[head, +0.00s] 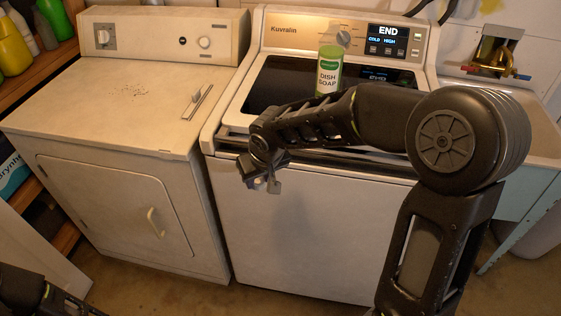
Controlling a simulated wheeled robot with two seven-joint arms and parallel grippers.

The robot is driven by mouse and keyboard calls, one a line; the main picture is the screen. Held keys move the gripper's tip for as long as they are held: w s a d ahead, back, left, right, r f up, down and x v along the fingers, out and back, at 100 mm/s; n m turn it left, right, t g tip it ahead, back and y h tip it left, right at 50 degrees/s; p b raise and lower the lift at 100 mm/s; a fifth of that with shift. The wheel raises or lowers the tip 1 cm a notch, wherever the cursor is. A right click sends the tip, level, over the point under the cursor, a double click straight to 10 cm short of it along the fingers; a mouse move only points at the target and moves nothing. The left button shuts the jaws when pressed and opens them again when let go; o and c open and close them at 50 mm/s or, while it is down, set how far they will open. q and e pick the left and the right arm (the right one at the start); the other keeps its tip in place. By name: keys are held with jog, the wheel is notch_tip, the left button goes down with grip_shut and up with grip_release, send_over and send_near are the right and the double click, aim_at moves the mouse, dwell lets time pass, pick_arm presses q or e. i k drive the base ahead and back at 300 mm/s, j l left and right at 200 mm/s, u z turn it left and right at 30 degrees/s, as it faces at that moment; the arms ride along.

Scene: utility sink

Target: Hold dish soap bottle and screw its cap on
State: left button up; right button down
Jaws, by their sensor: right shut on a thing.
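The dish soap bottle (328,76) stands upright on the washer top, behind my right forearm, which hides its base. It is white and green, with a "DISH SOAP" label and a light green top. I cannot tell whether a separate cap is on it. My right gripper (264,184) hangs in front of the washer's front edge, lower and to the left of the bottle, apart from it. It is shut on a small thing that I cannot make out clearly. My left arm shows only at the bottom left corner; its gripper is out of view.
The white washer (290,232) has a dark lid and a lit panel reading "END". A shelf with bottles is at far left, a utility sink (535,133) at right.

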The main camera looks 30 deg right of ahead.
aim_at(332, 44)
jog(key=z, duration=3.1)
jog(key=k+j, duration=0.7)
jog(key=k, duration=0.25)
